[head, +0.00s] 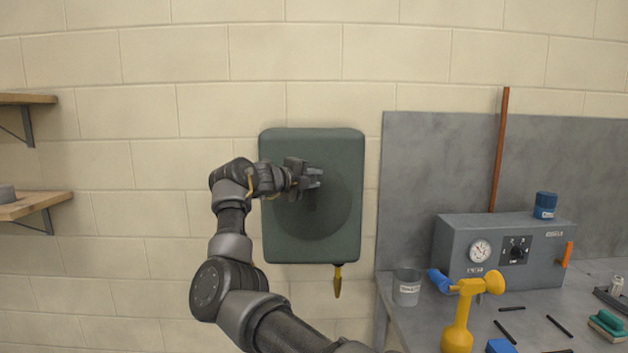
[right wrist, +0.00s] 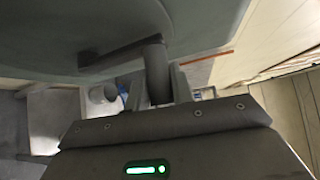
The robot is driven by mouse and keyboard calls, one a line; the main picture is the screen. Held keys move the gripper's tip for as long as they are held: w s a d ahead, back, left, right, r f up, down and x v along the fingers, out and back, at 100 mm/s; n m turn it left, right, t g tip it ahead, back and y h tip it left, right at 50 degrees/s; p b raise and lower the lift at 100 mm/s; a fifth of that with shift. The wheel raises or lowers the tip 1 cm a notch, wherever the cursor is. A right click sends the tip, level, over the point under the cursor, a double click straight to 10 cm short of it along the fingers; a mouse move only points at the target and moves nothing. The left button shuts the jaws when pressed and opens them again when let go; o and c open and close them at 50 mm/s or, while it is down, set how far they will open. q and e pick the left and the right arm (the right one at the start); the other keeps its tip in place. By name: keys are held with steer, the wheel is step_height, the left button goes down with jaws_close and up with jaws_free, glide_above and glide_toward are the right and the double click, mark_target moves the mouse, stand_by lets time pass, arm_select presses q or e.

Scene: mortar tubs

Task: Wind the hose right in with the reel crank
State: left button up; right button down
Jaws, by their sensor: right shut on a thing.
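The hose reel (head: 310,146) is a dark green rounded box on the block wall, with a darker round disc (head: 335,215) on its front. A short dark piece with a yellow nozzle (head: 337,284) hangs just under the box; little hose shows. My right gripper (head: 314,178) is in front of the disc, left of and above its middle. In the right wrist view the dark crank arm (right wrist: 112,57) lies along the reel face, and its upright handle (right wrist: 156,72) stands between my fingers, which are shut on it. In the head view the gripper mostly hides the crank. My left gripper is not in view.
A grey bench (head: 425,322) stands at right, with a grey control box (head: 460,234), a clear cup (head: 406,288), a yellow tool (head: 460,322) and small items. Wooden shelves (head: 30,205) are at far left. The wall between shelves and reel is clear.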

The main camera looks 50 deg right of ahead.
steer(key=c, duration=1.6)
jaws_free()
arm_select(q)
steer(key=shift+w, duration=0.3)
arm_select(e)
steer(key=o, duration=0.4)
steer(key=shift+a, duration=0.25)
arm_select(q)
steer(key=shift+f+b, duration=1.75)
steer(key=shift+b, duration=0.05)
arm_select(e)
steer(key=w+a+r, duration=0.1)
steer(key=a, duration=0.9)
steer(key=shift+a+r, duration=0.15)
steer(key=shift+r, duration=0.15)
